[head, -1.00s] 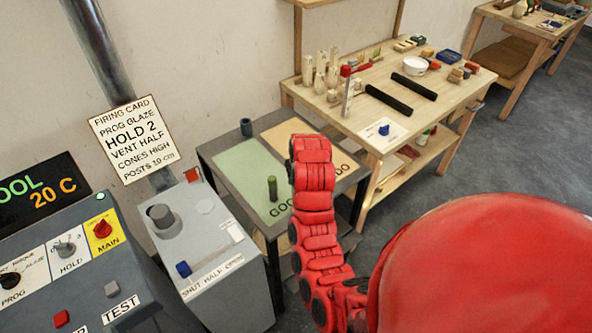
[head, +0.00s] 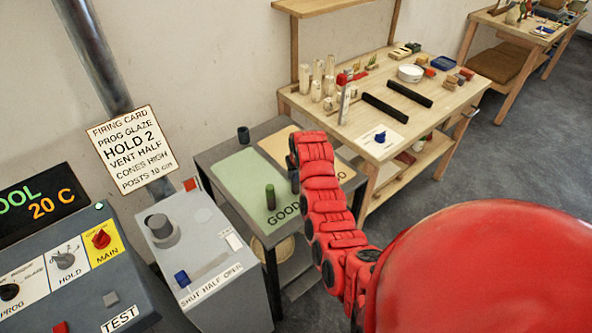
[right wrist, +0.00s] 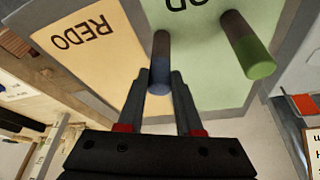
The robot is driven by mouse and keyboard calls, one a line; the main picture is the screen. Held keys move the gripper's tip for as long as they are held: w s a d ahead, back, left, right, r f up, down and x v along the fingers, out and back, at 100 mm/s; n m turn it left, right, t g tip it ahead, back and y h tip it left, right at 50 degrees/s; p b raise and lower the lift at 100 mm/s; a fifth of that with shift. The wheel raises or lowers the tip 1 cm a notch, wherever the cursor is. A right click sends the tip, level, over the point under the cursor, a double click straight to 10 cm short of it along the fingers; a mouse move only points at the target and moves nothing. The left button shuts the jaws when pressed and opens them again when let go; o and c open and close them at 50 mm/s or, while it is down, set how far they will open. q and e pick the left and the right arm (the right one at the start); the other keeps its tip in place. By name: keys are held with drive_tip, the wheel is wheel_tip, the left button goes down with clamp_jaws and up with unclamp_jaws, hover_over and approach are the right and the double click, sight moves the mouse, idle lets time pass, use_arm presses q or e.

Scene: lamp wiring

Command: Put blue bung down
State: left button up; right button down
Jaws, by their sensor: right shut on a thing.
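The blue bung (right wrist: 159,75) is a slim cylinder with a bluish upper end and a darker, brownish lower end. My right gripper (right wrist: 160,82) is shut on it near its upper end. In the right wrist view it appears over the border between the yellow REDO area (right wrist: 90,62) and the green area (right wrist: 205,80), marked GOOD in the head view. I cannot tell whether its lower end touches the surface. A green bung (right wrist: 247,45) stands apart on the green area (head: 238,175). My left gripper is not in view.
A dark blue-grey cylinder (head: 243,134) stands at the small table's far edge. A grey control box (head: 208,265) stands left of that table. A wooden workbench (head: 455,95) with pots, black bars and a blue knob stands to its right.

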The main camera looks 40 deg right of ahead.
drive_tip(key=shift+f, duration=0.2)
drive_tip(key=c, duration=0.6)
unclamp_jaws()
drive_tip(key=shift+r, duration=0.15)
